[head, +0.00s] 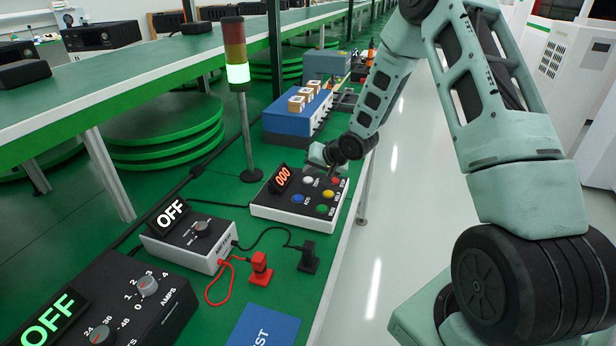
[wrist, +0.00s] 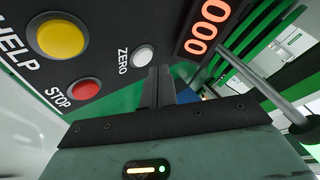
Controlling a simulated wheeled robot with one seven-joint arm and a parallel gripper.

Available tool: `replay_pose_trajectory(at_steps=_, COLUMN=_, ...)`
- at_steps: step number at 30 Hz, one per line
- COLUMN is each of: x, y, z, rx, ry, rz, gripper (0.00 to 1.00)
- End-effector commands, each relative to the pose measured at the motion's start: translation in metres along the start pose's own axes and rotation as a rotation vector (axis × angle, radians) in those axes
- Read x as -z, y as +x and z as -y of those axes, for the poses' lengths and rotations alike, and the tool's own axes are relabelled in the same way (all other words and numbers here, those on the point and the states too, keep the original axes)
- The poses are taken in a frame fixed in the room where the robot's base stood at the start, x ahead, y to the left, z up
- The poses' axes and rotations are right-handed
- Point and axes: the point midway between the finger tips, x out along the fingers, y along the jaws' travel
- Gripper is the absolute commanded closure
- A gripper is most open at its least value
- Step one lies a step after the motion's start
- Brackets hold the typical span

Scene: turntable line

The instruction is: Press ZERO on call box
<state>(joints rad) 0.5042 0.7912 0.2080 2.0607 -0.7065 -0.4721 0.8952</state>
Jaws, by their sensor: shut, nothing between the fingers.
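The call box (head: 262,205) sits on the green bench, with a black sloping top and a lit orange display (head: 283,175) reading 000. Its white ZERO button (head: 308,180) is near the display. In the wrist view the ZERO button (wrist: 143,55) is next to its printed label, and the display (wrist: 207,27) is right of it. My gripper (wrist: 160,72) is shut and empty, its tips just below and right of the white button in that view. In the head view my gripper (head: 325,168) is over the back of the box. I cannot tell how high the tips are.
The yellow HELP button (wrist: 62,40) and red STOP button (wrist: 86,90) are close by. A stack light (head: 237,72) on a pole stands behind the box. A blue case (head: 290,125) with small cartons is farther along. Power units (head: 195,235) and plugs stand nearer.

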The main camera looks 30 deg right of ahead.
Motion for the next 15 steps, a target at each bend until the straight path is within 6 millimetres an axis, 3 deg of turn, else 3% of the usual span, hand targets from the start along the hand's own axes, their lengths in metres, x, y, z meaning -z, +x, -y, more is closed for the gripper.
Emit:
replay_pose_trajectory(at_steps=8, x=0.000, y=0.000, z=0.000, rx=0.000, ry=0.000, rz=0.000, gripper=1.00)
replay_pose_trajectory(at_steps=15, x=0.010, y=-0.014, z=0.010, rx=0.000, ry=0.000, rz=0.000, gripper=1.00)
